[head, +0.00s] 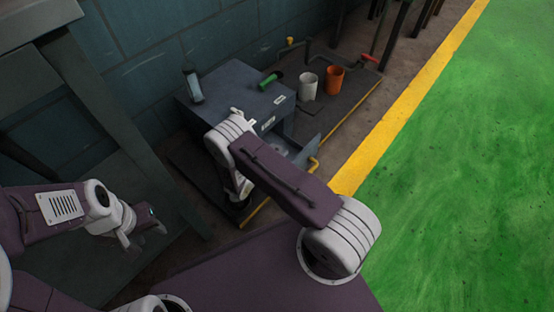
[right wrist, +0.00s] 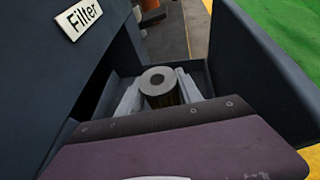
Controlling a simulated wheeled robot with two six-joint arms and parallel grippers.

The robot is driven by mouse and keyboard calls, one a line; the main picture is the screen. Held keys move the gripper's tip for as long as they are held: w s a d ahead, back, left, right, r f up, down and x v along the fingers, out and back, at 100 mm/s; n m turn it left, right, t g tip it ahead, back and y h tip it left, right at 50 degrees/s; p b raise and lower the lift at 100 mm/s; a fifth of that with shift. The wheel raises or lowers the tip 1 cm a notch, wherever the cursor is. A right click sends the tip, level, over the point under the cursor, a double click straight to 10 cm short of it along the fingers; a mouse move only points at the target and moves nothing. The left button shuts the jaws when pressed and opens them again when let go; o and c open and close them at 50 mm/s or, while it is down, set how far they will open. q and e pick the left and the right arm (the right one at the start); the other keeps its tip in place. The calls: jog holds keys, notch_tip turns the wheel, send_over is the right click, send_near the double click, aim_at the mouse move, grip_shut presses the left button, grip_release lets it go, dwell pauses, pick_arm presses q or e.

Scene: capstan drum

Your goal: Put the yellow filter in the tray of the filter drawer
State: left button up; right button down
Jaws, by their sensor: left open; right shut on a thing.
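The filter drawer stands open from a dark blue-grey cabinet (head: 222,88), whose label reads "Filter" in the right wrist view. The drawer's front panel (right wrist: 262,75) is at the right there, and the panel (head: 306,148) also shows in the head view. The filter (right wrist: 158,80) is an upright cylinder with a grey ring top and dull yellowish side, within the drawer opening. My right gripper (right wrist: 158,95) is shut on it, pale fingers on either side. Whether the filter touches the tray floor is hidden. My forearm hides this grip in the head view. My left gripper (head: 143,232) is open and empty, far left of the cabinet.
A green-handled item (head: 270,80) and a pale cylinder (head: 193,86) are on the cabinet top. A white cup (head: 308,86) and an orange cup (head: 334,80) stand behind it to the right. The green floor (head: 460,170) at right is clear.

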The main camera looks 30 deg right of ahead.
notch_tip(320, 180, down, 4)
jog(key=shift+r+b, duration=0.25)
jog(key=shift+b, duration=0.75)
jog(key=shift+r, duration=0.25)
jog(key=shift+f+p, duration=0.15)
jog(key=shift+p, duration=0.15)
pick_arm(q)
notch_tip(320, 180, down, 2)
jog(key=shift+f, duration=0.2)
pick_arm(e)
jog(key=c, duration=0.8)
grip_release()
